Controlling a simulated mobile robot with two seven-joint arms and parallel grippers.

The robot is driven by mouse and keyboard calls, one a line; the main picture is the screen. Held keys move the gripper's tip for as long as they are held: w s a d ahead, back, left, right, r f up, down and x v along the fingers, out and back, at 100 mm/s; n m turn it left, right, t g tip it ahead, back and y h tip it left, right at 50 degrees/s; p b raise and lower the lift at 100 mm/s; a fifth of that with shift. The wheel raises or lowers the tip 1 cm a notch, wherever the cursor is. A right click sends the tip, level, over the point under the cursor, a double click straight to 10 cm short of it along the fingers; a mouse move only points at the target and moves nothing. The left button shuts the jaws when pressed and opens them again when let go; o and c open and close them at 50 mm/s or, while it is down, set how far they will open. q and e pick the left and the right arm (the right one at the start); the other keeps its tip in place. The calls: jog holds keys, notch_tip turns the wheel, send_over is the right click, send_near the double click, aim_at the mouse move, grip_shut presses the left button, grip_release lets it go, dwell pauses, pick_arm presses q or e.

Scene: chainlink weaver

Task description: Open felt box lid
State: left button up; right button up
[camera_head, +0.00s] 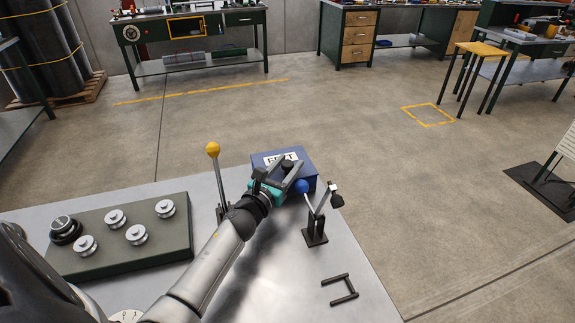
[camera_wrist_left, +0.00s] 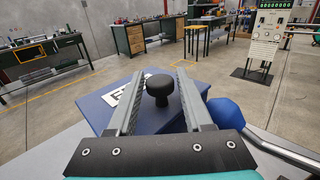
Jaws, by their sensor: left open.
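The felt box (camera_head: 309,179) is blue with a white label on its lid and stands near the far edge of the metal table. A black knob (camera_wrist_left: 159,88) rises from the lid (camera_wrist_left: 176,117). My left gripper (camera_head: 292,169) is over the box. In the left wrist view its two fingers (camera_wrist_left: 158,91) are open, one on each side of the knob, with a gap visible on both sides. The lid lies on the box. Part of the label is hidden by the left finger. My right gripper is not in view.
A lever with a yellow ball (camera_head: 212,149) stands left of the box. A blue ball (camera_head: 301,186) on a metal rod with a black stand (camera_head: 315,235) is close at right. A green tray (camera_head: 165,238) with several spools lies at left. The table's right front is mostly clear.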

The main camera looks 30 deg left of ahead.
pick_arm(q)
jog(key=shift+c, duration=0.2)
grip_shut()
dwell(1.1)
